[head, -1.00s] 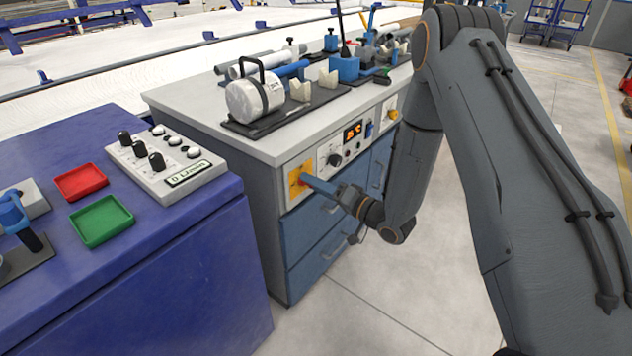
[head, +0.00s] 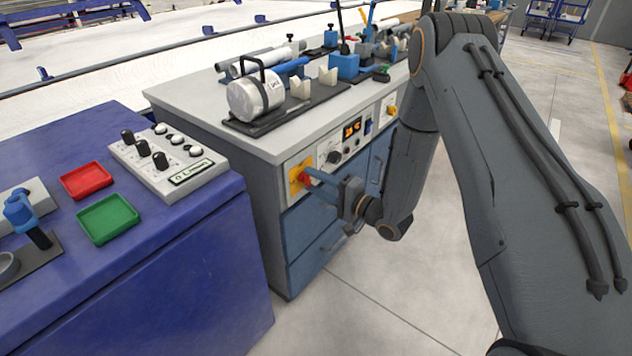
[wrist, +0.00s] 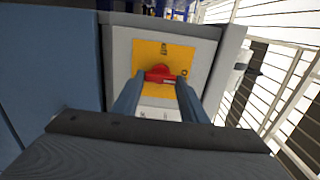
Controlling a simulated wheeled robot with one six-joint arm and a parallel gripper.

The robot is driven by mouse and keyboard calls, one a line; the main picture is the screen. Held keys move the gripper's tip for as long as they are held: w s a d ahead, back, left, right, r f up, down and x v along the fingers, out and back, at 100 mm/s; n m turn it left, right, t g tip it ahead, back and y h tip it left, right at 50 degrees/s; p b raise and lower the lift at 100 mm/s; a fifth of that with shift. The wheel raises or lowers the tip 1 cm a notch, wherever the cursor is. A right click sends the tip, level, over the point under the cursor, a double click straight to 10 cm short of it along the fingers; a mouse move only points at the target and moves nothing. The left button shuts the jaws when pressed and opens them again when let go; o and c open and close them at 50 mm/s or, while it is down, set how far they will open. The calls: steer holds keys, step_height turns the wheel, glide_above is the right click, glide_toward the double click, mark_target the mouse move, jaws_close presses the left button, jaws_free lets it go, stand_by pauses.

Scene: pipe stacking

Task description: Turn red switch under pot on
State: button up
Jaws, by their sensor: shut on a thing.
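The red switch (wrist: 160,73) sits on a yellow plate (wrist: 178,57) on the front panel of the grey-topped cabinet. In the wrist view my gripper (wrist: 161,82) is shut on the red switch, with one blue finger on each side of it. In the head view my gripper (head: 308,176) reaches the cabinet front, and a bit of the red switch (head: 304,182) shows at the fingertips. The fingers partly hide the switch in both views.
A black knob (head: 334,157) and a lit orange display (head: 352,128) are right of the switch. A second yellow plate (head: 391,111) is farther right. Blue drawers (head: 318,222) lie below. A blue bench (head: 150,265) with a control box (head: 170,160) stands left. The floor right is open.

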steer(key=shift+a, duration=0.15)
steer(key=o, duration=1)
steer(key=shift+o, duration=0.2)
steer(key=v, duration=0.8)
